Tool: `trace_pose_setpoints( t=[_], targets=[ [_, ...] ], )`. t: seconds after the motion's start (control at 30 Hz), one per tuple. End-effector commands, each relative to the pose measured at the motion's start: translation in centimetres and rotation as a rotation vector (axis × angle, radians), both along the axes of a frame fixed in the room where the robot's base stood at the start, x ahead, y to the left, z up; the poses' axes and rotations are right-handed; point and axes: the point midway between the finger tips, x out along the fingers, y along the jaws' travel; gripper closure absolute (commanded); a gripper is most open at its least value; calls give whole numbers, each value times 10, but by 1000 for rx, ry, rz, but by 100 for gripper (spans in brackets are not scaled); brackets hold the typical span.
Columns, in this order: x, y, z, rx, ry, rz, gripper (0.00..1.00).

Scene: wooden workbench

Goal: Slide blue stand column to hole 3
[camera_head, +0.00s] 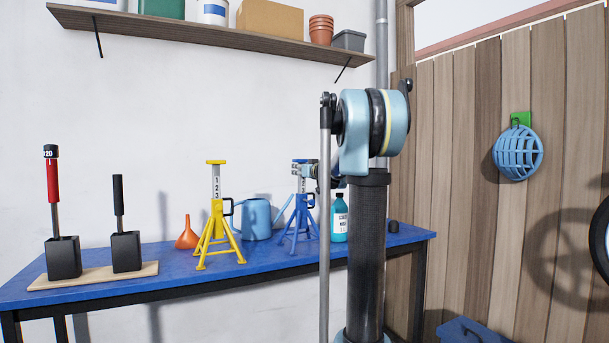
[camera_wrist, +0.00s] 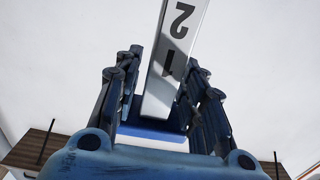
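The blue stand (camera_head: 298,222) stands upright on the blue bench, with splayed legs and a black handle at its right side. Its white numbered column (camera_head: 300,183) rises from the top. My gripper (camera_head: 309,171) is at the upper part of this column, coming from the right. In the wrist view, the column (camera_wrist: 176,55) with its upside-down 1 and 2 runs between my two fingers (camera_wrist: 160,90). A blue and white part shows beyond the palm. The fingers flank the column closely; whether they touch it cannot be told.
A yellow stand (camera_head: 217,222), orange funnel (camera_head: 187,234) and blue watering can (camera_head: 257,218) are at the left. A teal bottle (camera_head: 340,217) is close on the right. Two black blocks with handles stand on a board (camera_head: 95,277). A loaded shelf (camera_head: 200,32) hangs above.

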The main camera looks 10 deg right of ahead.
Motion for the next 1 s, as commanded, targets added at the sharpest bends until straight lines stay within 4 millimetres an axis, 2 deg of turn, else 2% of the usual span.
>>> trace_pose_setpoints(
  t=[0.3,0.47,1.0],
  targets=[
    [0,0,0,-1,0,0,57],
    [-8,-3,0,-1,0,-1,57],
    [-86,-30,-2,0,1,-2,57]
  ],
)
